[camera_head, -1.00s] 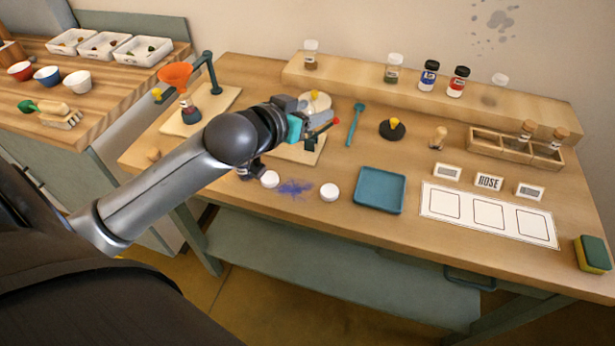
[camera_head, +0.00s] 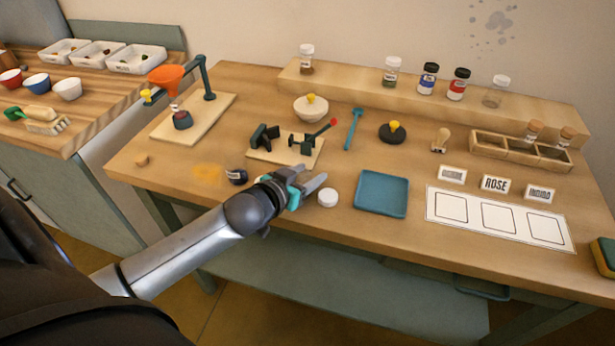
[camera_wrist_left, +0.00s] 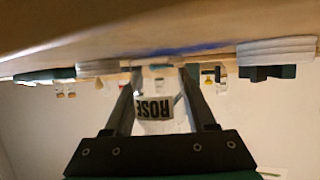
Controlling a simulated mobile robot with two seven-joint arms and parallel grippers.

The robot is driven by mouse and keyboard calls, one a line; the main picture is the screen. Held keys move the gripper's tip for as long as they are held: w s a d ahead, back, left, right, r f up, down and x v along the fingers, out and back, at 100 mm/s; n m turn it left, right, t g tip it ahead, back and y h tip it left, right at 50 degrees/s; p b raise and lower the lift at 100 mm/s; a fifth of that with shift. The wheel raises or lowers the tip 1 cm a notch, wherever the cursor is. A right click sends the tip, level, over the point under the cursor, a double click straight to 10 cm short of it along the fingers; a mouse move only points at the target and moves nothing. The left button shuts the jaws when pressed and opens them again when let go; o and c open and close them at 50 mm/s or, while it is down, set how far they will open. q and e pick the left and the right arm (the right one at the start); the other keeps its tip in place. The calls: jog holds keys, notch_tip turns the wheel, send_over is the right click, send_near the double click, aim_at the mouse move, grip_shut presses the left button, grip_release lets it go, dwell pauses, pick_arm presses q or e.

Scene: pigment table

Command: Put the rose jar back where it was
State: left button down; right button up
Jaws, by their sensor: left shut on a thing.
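My left gripper (camera_head: 308,187) is low over the front of the table, just left of a white lid (camera_head: 328,197). It is shut on the rose jar (camera_wrist_left: 155,113), a pale jar with a ROSE label, which shows between the fingers in the left wrist view. That view is upside down, with the table at the top, so the jar looks upright. In the head view the jar is hidden or too small to make out at the fingers. A ROSE card (camera_head: 494,184) stands behind the white mat (camera_head: 465,219) at right. My right gripper is not in view.
Several jars stand on the back shelf (camera_head: 345,83). A blue tray (camera_head: 381,194) is right of the gripper. A clamp board (camera_head: 310,154) lies behind it, and a small dark jar (camera_head: 238,176) and orange powder (camera_head: 207,173) are left. A divided wooden box (camera_head: 487,149) is at back right.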

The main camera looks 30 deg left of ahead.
pick_arm(q)
jog(key=shift+r, duration=0.1)
jog(key=shift+f, duration=0.2)
jog(key=shift+c, duration=1.1)
grip_release()
jog(key=shift+r, duration=0.25)
jog(key=p+v, duration=0.3)
jog(key=v, duration=0.9)
jog(key=shift+f, duration=0.1)
